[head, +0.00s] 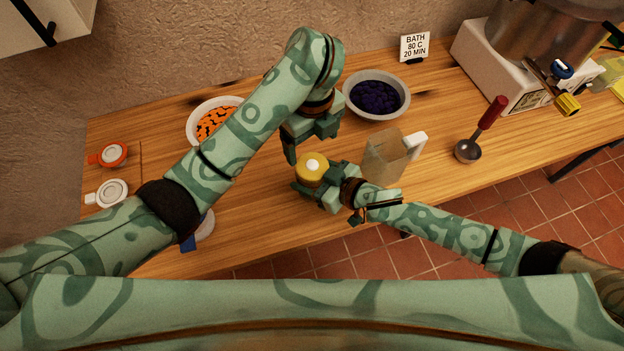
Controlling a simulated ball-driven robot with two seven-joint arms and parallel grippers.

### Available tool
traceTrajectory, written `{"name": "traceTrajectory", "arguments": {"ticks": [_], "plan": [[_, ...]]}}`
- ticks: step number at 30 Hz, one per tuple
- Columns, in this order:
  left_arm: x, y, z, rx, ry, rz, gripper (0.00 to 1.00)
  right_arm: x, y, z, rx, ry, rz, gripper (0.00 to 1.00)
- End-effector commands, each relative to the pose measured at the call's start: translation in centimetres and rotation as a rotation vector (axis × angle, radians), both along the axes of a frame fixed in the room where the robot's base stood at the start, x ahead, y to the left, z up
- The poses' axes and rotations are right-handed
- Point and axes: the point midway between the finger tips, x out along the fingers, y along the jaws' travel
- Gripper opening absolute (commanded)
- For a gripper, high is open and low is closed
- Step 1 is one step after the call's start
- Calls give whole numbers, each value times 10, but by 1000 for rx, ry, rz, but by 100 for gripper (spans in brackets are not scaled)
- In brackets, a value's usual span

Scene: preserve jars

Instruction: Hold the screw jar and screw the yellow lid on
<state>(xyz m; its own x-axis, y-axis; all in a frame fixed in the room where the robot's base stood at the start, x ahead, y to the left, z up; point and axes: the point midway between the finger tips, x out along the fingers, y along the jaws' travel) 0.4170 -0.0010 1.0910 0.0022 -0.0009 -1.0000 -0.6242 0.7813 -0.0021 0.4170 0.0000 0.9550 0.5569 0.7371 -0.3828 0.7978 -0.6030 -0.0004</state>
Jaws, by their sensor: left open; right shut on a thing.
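The yellow lid (311,167) with a pale round centre is seen from above, near the middle of the counter. It sits at the top of the screw jar, whose body is mostly hidden under the lid and behind my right gripper; I cannot tell how far the lid is threaded. My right gripper (308,188) comes in from the right and is shut on the screw jar, just below the lid. My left gripper (292,150) is open, pointing down just above and behind the lid, apart from it as far as I can see.
Behind are a bowl of orange pieces (214,124), partly covered by my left arm, and a bowl of dark berries (376,96). A jug (384,158) stands close to my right gripper. A ladle (468,150), a sign (414,46) and a large pot (545,40) are further right.

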Motion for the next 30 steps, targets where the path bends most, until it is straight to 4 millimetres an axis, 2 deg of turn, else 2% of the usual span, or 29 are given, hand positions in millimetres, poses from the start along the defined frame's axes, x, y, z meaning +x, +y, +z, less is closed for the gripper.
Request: {"name": "traceTrajectory", "arguments": {"ticks": [10,14,24,30], "plan": [[-1,0,1,1,3,35,84,0,0,0,1,0,0,4],[-1,0,-5,1,5,34,84,0,0,0,1,0,0,4],[-2,0,-55,1,6,34,84,0,0,0,1,0,0,4],[-1,0,-75,1,5,33,84,0,0,0,1,0,0,4]]}}
